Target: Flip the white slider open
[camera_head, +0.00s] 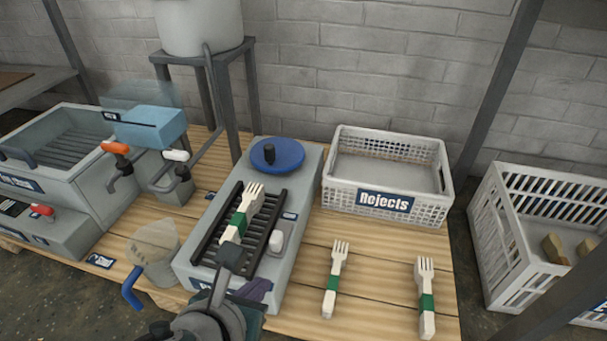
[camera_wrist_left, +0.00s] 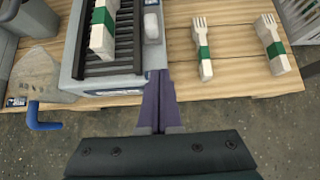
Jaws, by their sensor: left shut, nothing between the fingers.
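The white slider (camera_head: 276,241) is a small white block on the right side of the grey press (camera_head: 309,180), next to its black ribbed bed (camera_head: 268,213). It also shows in the left wrist view (camera_wrist_left: 151,28). My left gripper (camera_head: 260,287) is shut and empty, with purple fingers, at the front right of the press. In the left wrist view its fingertips (camera_wrist_left: 160,72) are below the slider and apart from it. A wooden fork with a green band (camera_head: 241,214) lies on the ribbed bed. My right gripper is not in view.
Two more green-banded forks (camera_head: 335,278) (camera_head: 427,297) lie on the wooden table to the right. A white Rejects crate (camera_head: 388,205) stands behind them. A blue round knob (camera_head: 277,154) sits at the press's back. A blue-handled scoop (camera_head: 150,252) lies left.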

